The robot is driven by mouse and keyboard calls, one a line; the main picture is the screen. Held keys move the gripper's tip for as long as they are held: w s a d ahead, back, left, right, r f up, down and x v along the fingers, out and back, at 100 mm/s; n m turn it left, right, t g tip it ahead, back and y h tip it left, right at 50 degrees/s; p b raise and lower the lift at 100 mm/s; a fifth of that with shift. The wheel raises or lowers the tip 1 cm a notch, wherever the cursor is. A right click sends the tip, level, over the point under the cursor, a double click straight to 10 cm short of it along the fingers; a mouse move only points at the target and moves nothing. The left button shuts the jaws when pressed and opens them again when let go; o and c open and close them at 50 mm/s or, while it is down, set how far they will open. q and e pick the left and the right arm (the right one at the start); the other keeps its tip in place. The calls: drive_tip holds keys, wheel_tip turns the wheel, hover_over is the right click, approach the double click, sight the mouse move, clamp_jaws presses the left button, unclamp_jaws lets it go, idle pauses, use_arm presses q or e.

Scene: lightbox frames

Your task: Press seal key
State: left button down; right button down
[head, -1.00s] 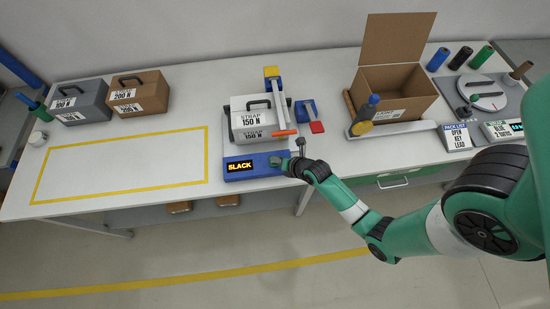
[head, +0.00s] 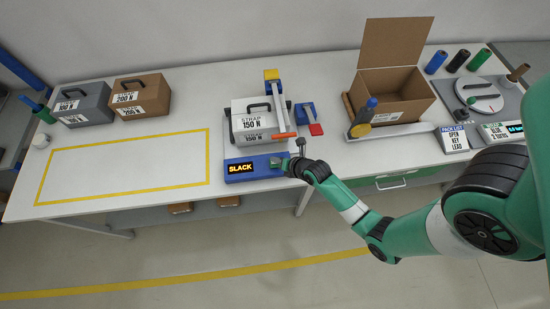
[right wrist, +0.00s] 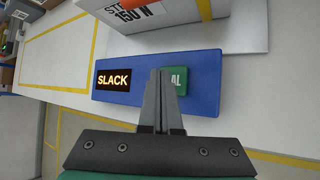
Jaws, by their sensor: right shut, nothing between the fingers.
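The seal key is a green square (right wrist: 178,80) on a blue panel (right wrist: 207,98), with only the letters "AL" showing in the right wrist view. The panel's display (right wrist: 113,80) reads "SLACK" in orange. The panel also shows in the head view (head: 231,178), in front of a white case labelled "STRAP 150 N" (head: 255,122). My right gripper (right wrist: 162,75) is shut and empty, its fingertips over the left part of the key and hiding its first letters. I cannot tell whether they touch it. My left gripper is not in view.
A lever arm with an orange end (head: 284,136) and a blue block with a red pad (head: 315,129) stand close behind the panel. An open cardboard box (head: 410,90) is to the right. The yellow-outlined area (head: 120,170) at left is clear.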

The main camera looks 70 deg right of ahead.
sight(277, 165)
drive_tip(key=shift+r+p, duration=2.45)
drive_tip(key=shift+r, duration=0.15)
drive_tip(key=shift+f, duration=0.1)
